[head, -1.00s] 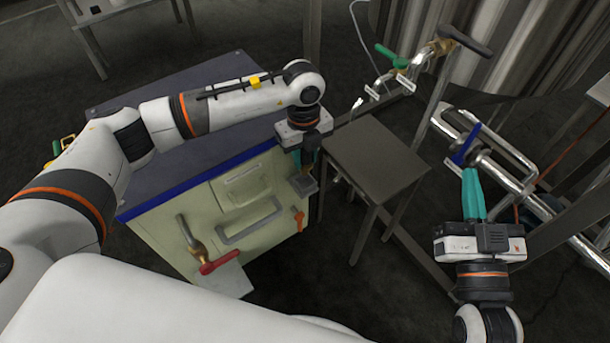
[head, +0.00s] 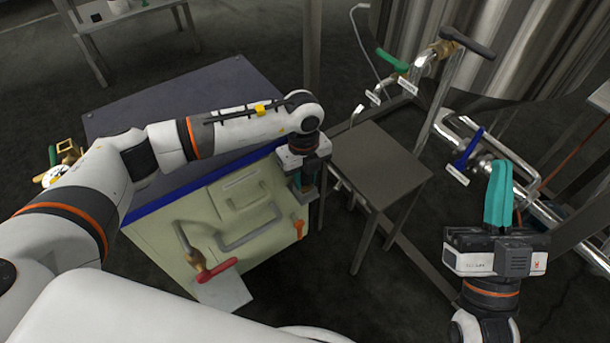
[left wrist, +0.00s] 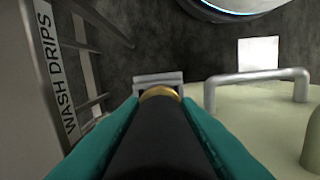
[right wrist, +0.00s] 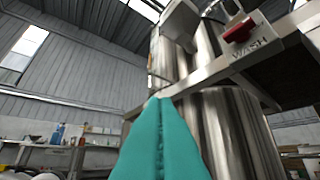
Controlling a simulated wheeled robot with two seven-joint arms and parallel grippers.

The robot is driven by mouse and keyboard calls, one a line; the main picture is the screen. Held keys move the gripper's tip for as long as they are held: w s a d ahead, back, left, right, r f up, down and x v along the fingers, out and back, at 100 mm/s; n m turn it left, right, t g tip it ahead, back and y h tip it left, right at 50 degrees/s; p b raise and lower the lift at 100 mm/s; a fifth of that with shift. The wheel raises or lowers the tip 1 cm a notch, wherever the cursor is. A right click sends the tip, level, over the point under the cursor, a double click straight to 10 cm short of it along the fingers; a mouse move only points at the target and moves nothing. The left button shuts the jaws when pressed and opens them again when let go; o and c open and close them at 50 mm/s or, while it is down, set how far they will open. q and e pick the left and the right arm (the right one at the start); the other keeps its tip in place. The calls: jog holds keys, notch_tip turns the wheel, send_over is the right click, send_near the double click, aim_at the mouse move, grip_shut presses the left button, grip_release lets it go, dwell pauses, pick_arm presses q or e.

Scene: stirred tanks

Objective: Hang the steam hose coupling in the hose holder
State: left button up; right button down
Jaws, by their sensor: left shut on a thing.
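The steam hose coupling (left wrist: 160,135) is a black cylinder with a brass end (left wrist: 160,91); it fills the middle of the left wrist view. My left gripper (left wrist: 158,110) is shut on it, teal fingers on both sides. In the head view this gripper (head: 304,180) is beside the cabinet's right end. A grey bracket, likely the hose holder (left wrist: 158,79), shows just beyond the brass end; I cannot tell whether they touch. It also shows in the head view (head: 301,198), partly hidden. My right gripper (head: 499,168) is empty, its teal fingers together; they also show in the right wrist view (right wrist: 155,105).
The cream cabinet (head: 250,262) carries pipe handles and a red-handled valve (head: 213,270). A small grey table (head: 380,163) stands close right of my left gripper. A blue-handled valve (head: 470,148) and steel pipes are near my right gripper. A steel tank (head: 440,30) stands behind.

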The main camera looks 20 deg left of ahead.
pick_arm(q)
jog(key=o, duration=1.1)
jog(key=shift+f, duration=0.1)
jog(key=shift+c, duration=0.2)
